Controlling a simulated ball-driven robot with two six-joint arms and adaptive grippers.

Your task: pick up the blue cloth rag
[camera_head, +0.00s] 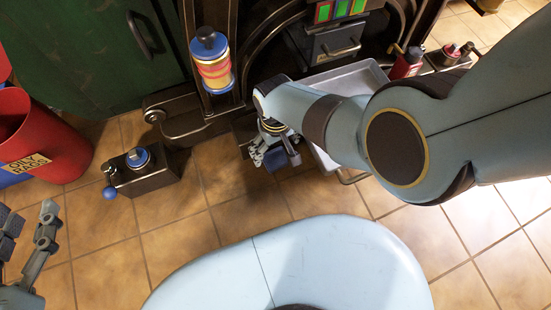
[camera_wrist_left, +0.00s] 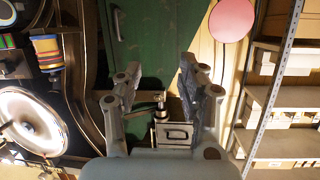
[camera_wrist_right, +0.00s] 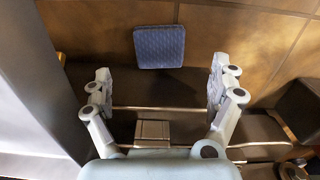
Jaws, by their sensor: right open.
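The blue cloth rag (camera_wrist_right: 160,47) is a flat, quilted blue square in the right wrist view, lying near the top of the picture. My right gripper (camera_wrist_right: 160,72) is open and empty, its fingers spread to either side below the rag, apart from it. In the head view my right gripper (camera_head: 272,150) hangs low over the floor beside the machine, with a dark blue patch close to its fingers, partly hidden. My left gripper (camera_head: 30,226) is at the lower left edge of the head view. In the left wrist view (camera_wrist_left: 162,88) its fingers are apart with nothing between them.
A metal tray (camera_head: 371,76) lies right of my right gripper, partly behind my arm. A dark box with a blue knob (camera_head: 139,157) stands on the tiles. A red bin (camera_head: 50,150) is at left, a green cabinet (camera_head: 75,60) behind.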

